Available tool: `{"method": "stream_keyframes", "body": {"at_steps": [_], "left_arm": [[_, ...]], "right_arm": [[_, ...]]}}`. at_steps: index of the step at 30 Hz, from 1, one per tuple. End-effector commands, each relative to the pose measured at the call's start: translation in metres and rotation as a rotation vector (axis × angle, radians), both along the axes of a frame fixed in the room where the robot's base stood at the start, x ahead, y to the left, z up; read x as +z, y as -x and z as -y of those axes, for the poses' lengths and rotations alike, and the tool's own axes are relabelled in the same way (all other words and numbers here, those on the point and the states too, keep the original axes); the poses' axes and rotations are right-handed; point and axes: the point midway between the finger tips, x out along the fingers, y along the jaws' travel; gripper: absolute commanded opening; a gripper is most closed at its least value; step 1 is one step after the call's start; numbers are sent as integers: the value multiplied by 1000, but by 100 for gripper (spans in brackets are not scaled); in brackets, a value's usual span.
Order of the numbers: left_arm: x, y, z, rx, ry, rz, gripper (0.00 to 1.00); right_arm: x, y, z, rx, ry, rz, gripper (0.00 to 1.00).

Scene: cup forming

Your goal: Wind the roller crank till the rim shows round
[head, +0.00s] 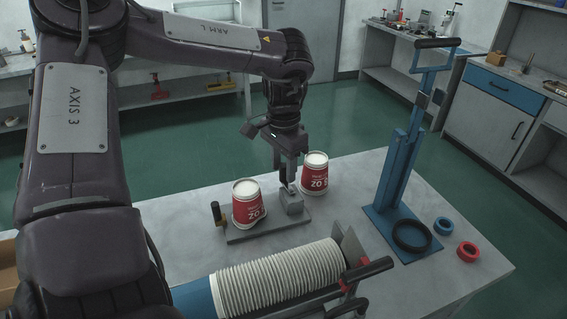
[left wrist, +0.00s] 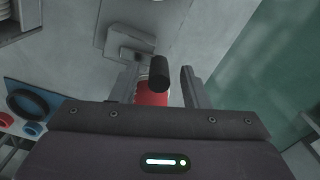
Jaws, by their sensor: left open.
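My left gripper (head: 288,182) is open, pointing down over the grey block (head: 291,203) at the right end of a grey base plate (head: 270,232). A red-and-white cup (head: 248,207) stands upright on that plate, left of the block. A second red-and-white cup (head: 315,176) stands behind and right of the block. In the left wrist view, a black crank grip (left wrist: 158,75) shows between the open fingers (left wrist: 160,88), with a red cup (left wrist: 152,97) behind it. I cannot tell whether the fingers touch the grip. The gripper hides much of the crank in the head view. My right gripper is not in view.
A dark upright knob (head: 216,210) stands at the plate's left end. A long sleeve of white cups (head: 278,277) lies in front, with a black-handled bar (head: 367,268). A blue lever press (head: 395,180) and blue (head: 444,226) and red rings (head: 468,251) stand right.

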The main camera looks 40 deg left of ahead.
Motion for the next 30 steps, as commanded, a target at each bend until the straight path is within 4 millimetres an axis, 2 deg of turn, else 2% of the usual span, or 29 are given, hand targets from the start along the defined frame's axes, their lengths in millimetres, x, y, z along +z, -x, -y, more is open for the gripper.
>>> {"method": "stream_keyframes", "body": {"at_steps": [8, 18, 30], "left_arm": [[-3, 0, 0, 0, 0, 1, 41], [-3, 0, 0, 0, 0, 1, 0], [-4, -3, 1, -73, 0, 1, 0]], "right_arm": [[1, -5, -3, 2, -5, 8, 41], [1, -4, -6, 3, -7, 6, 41], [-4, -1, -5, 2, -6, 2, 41]]}}
